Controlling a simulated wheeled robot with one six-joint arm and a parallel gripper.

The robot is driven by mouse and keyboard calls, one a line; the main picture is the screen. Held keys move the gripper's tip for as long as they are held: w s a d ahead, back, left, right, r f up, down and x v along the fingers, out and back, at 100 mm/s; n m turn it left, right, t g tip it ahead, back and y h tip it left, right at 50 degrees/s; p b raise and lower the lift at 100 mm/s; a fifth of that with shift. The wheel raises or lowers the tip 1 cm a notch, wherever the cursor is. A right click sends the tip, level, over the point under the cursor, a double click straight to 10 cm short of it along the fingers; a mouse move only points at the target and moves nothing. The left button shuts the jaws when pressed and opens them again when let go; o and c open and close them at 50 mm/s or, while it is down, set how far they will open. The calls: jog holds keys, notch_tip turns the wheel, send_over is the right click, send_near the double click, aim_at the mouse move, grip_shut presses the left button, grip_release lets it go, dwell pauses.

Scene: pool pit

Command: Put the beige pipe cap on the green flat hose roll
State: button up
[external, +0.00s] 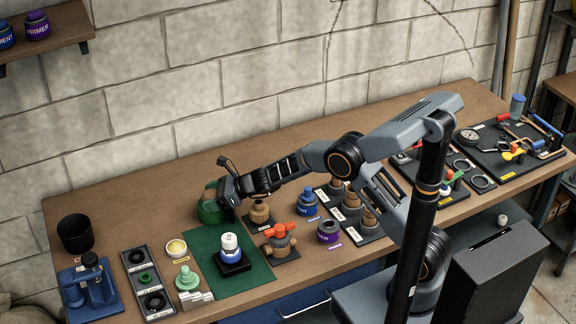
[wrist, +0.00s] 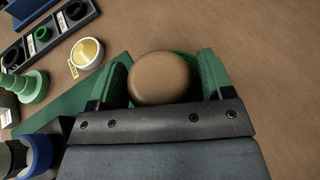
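The beige pipe cap (wrist: 160,78) is a round, smooth brown dome between the two green-padded fingers of my gripper (wrist: 163,82) in the wrist view. The fingers sit close on both sides of it. In the external view my gripper (external: 224,196) is low at the back left of the bench, and the cap cannot be made out. The green flat hose roll (external: 208,211) is at the gripper's tip there, partly hidden by it. A green edge (wrist: 187,57) shows just behind the cap in the wrist view. Whether the cap touches the roll is hidden.
A green mat (external: 205,262) lies in front, with a white-and-blue bottle (external: 231,247) on a black stand. A tan fitting (external: 260,212) and an orange-handled valve (external: 279,240) stand to the right. A yellow-topped tub (external: 177,249) and a green stepped fitting (external: 187,278) stand left.

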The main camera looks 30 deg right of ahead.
jog(key=shift+o, duration=1.2)
jog(key=shift+r, duration=0.1)
jog(key=shift+d+r, duration=0.15)
jog(key=shift+d, duration=0.05)
jog(key=shift+n, duration=0.3)
jog(key=b+v, duration=0.1)
jog(key=v, duration=1.1)
jog(key=shift+s+r, duration=0.2)
jog(key=shift+r, duration=0.05)
jog(key=s+r+n, duration=0.1)
jog(key=s+d+n+g, duration=0.1)
jog(key=s+d+r+n, duration=0.1)
jog(key=n, duration=0.1)
jog(key=shift+s+d+r+h, duration=0.2)
jog(key=shift+d+r+h, duration=0.1)
jog(key=shift+h, duration=0.1)
jog(key=s+d+r+n+g+h, duration=0.1)
jog(key=s+d+r+n+h, duration=0.1)
jog(key=s+d+n+h, duration=0.9)
jog(key=s+d+n, duration=0.8)
jog(key=s+d, duration=0.1)
jog(key=d, duration=0.4)
jog(key=shift+s, duration=0.2)
